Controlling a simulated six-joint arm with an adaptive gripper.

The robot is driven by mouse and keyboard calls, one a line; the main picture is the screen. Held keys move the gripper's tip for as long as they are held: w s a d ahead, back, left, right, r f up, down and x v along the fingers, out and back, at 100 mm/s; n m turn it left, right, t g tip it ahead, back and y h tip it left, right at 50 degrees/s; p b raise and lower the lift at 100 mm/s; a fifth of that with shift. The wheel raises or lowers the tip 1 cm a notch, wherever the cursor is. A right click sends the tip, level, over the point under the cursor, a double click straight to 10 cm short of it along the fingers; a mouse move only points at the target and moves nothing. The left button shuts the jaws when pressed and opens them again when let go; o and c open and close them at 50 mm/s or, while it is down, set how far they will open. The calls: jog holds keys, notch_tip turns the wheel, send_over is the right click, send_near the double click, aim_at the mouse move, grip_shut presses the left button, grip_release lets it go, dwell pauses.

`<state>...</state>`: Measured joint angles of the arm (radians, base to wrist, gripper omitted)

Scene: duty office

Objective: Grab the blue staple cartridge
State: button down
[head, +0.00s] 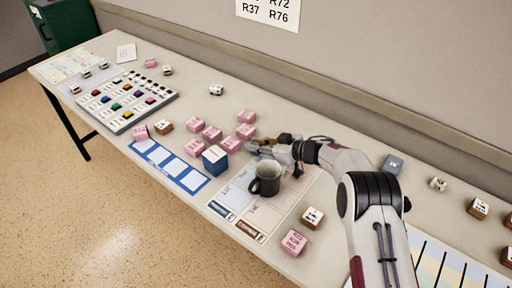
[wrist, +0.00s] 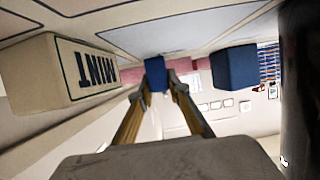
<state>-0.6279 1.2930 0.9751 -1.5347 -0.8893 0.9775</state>
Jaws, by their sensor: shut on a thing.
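My gripper (head: 256,143) reaches in low over the middle of the table, behind the dark mug. In the wrist view, its two fingers (wrist: 157,82) are closed on a small blue block, which I take for the blue staple cartridge (wrist: 154,74). The cartridge sits between the fingertips, and I cannot pick it out in the head view. A larger blue box with a white top (head: 215,158) stands left of the gripper. A blue block (wrist: 235,66), likely this box, shows right of the fingers in the wrist view, apart from them.
A dark mug (head: 265,179) stands just in front of my gripper. Several pink blocks (head: 212,133) lie to its left. A beige block marked MINT (wrist: 70,75) shows at left in the wrist view. A button panel (head: 126,101) lies farther left. The table behind the pink blocks is mostly clear.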

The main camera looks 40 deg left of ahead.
aim_at(256, 143)
jog(key=shift+r, duration=0.1)
jog(key=shift+r, duration=4.9)
